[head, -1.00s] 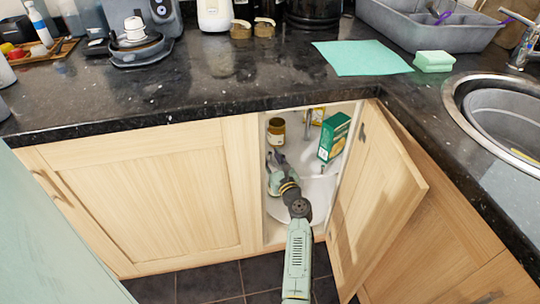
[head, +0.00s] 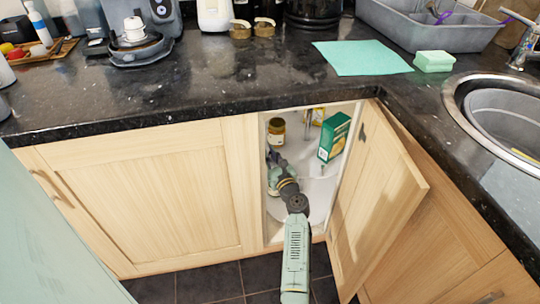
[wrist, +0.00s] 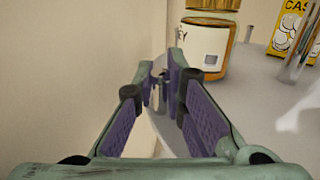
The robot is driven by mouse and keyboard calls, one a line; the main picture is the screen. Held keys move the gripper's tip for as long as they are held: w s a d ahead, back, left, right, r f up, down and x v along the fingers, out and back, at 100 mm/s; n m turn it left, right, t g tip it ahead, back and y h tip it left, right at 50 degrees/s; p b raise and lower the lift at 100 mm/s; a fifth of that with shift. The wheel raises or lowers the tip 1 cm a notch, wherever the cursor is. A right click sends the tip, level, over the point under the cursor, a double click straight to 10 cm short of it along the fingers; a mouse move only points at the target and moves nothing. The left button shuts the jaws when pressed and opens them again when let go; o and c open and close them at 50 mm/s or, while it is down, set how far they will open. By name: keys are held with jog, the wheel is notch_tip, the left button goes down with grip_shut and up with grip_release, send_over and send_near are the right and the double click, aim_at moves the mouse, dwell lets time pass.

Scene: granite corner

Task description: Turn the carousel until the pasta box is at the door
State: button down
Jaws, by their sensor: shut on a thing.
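The carousel (head: 318,190) is a pale round shelf inside the open corner cupboard. It also shows in the wrist view (wrist: 245,88). A green box (head: 334,137), probably the pasta box, stands on its right side near the door; I cannot read its label. A jar with a gold lid (head: 276,132) stands at the left; in the wrist view this jar (wrist: 207,50) is just beyond my fingers. My gripper (head: 273,160) reaches into the cupboard's left side. In the wrist view its fingers (wrist: 163,75) close on the carousel's edge; the contact is partly hidden.
The cupboard door (head: 378,195) stands open on the right. A yellow box (wrist: 290,28) and a metal post (wrist: 298,55) are deeper inside. The cupboard's left wall (wrist: 70,70) is close beside my fingers. The granite worktop (head: 220,75) overhangs the opening.

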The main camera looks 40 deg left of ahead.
dwell(0.6)
jog(key=shift+w+a, duration=0.2)
jog(key=shift+a, duration=0.45)
jog(key=shift+w+a, duration=0.15)
jog(key=shift+a, duration=0.45)
jog(key=c, duration=1.6)
grip_release()
jog(key=shift+c, duration=0.2)
